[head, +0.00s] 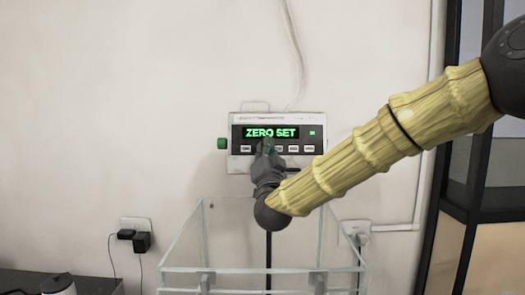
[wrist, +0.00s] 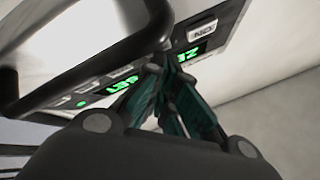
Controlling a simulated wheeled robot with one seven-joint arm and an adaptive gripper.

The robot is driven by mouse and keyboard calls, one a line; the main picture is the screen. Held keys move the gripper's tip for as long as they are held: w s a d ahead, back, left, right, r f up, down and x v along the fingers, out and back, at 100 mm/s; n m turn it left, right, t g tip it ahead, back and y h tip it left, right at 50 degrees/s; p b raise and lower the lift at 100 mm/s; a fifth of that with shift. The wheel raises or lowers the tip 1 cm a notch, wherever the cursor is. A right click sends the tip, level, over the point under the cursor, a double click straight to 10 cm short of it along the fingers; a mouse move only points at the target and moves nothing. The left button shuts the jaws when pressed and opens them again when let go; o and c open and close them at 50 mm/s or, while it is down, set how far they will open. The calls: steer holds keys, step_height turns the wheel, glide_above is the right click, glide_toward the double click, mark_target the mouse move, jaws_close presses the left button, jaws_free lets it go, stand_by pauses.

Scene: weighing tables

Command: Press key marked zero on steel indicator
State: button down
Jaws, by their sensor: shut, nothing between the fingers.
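The steel indicator (head: 236,121) is on the wall in the middle of the head view. Its green display (head: 272,132) reads "ZERO SET". A row of pale keys runs below the display; the leftmost (head: 245,149) shows, and at least one is covered by my gripper. My gripper (head: 267,146) is shut and empty, its tips in front of the key row just left of middle. In the wrist view the fingertips (wrist: 160,68) are close together at the panel, over part of the green display text (wrist: 122,84). Whether they touch a key is hidden.
A clear-walled open box (head: 182,248) stands below the indicator. A green knob (head: 222,143) sticks out at the indicator's left side. A wall socket with black plugs (head: 142,241) is at lower left. A dark-framed door or window (head: 463,195) is at right.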

steer(key=shift+s, duration=0.15)
steer(key=shift+s+r+b, duration=0.2)
steer(key=shift+s+b, duration=0.2)
steer(key=shift+s, duration=0.2)
steer(key=shift+s, duration=0.15)
steer(key=s, duration=0.1)
steer(key=s+r+b, duration=0.1)
steer(key=s, duration=0.2)
steer(key=shift+s+r, duration=0.25)
steer(key=shift+s, duration=0.05)
stand_by(0.4)
steer(key=shift+f, duration=0.1)
stand_by(0.4)
